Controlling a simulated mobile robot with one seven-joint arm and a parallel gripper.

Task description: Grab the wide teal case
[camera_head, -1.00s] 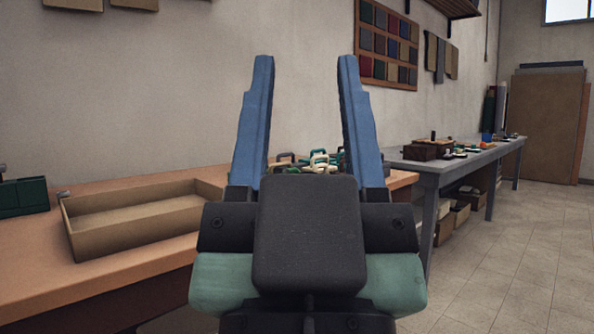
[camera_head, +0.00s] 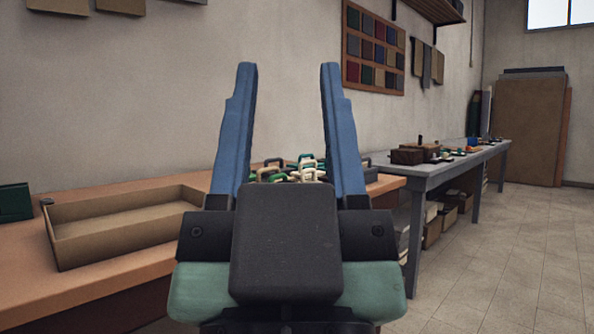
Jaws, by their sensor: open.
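My gripper (camera_head: 287,75) is in the middle of the view, its two blue fingers pointing up and apart, with nothing between them. Behind it, a cluster of several small cases with handles (camera_head: 305,168), in teal, cream and dark colours, sits on the orange-brown table. My gripper hides much of this cluster, and I cannot tell which one is the wide teal case. A dark green box-like object (camera_head: 14,202) stands at the far left of the table, cut off by the picture edge.
An open, empty-looking cardboard tray (camera_head: 150,228) lies on the orange-brown table (camera_head: 60,292) at left. A grey bench (camera_head: 440,173) with dark boxes and small items runs along the wall at right, with boxes beneath. The tiled floor (camera_head: 510,255) at right is clear.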

